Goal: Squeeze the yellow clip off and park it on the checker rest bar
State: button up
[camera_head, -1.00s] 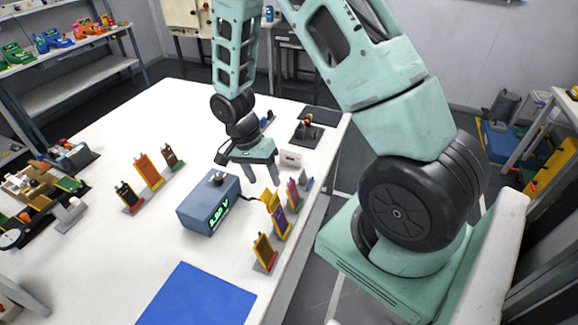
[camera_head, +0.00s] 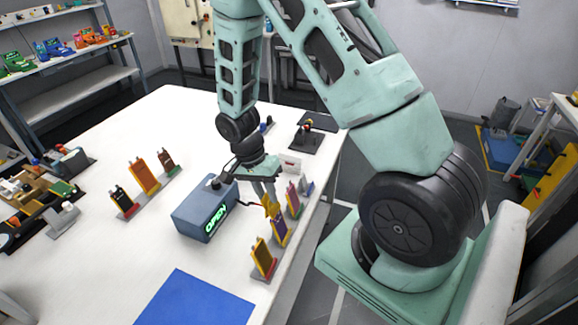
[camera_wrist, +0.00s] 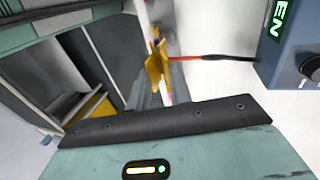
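The yellow clip (camera_head: 270,207) is at the purple pouch cell (camera_head: 279,232) in the row right of the checker; it also shows in the wrist view (camera_wrist: 155,68). My gripper (camera_head: 268,198) points down with its fingertips at the clip and appears shut on it. A lead runs from the clip to the blue-grey checker (camera_head: 190,215), red and black in the wrist view. The checker's green display reads OPEN. The checker's side also shows in the wrist view (camera_wrist: 285,75). I cannot make out the rest bar. Whether the clip still touches the cell is hidden.
An orange-brown cell (camera_head: 263,258) stands in front and a pink one (camera_head: 293,200) behind, close to my fingers. More cells (camera_head: 145,175) stand left of the checker. A blue mat (camera_head: 195,300) lies in front. The table's right edge is near.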

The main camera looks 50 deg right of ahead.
jog(key=shift+r, duration=0.15)
jog(key=p+v, duration=0.3)
jog(key=v, duration=0.1)
jog(key=shift+r, duration=0.2)
dwell(0.7)
jog(key=shift+d, duration=0.1)
jog(key=shift+w+d+f+n+t+y+p, duration=0.1)
jog(key=shift+w+d+f+n+t+p, duration=0.55)
jog(key=shift+w+d+n, duration=2.85)
jog(key=shift+w+d+f+n+t+y+p, duration=0.1)
jog(key=shift+w+d+f+n+t+p, duration=0.6)
jog(key=shift+d+n, duration=3.15)
jog(key=shift+w+d+f+n+t+y+p, duration=0.2)
jog(key=shift+w+d+f+n, duration=1.15)
jog(key=shift+w+d, duration=2.85)
jog(key=shift+n, duration=0.3)
jog(key=s+d, duration=0.2)
jog(key=s, duration=0.1)
jog(key=shift+d+r+b, duration=0.2)
jog(key=shift+d+b, duration=0.1)
jog(key=shift+d, duration=0.05)
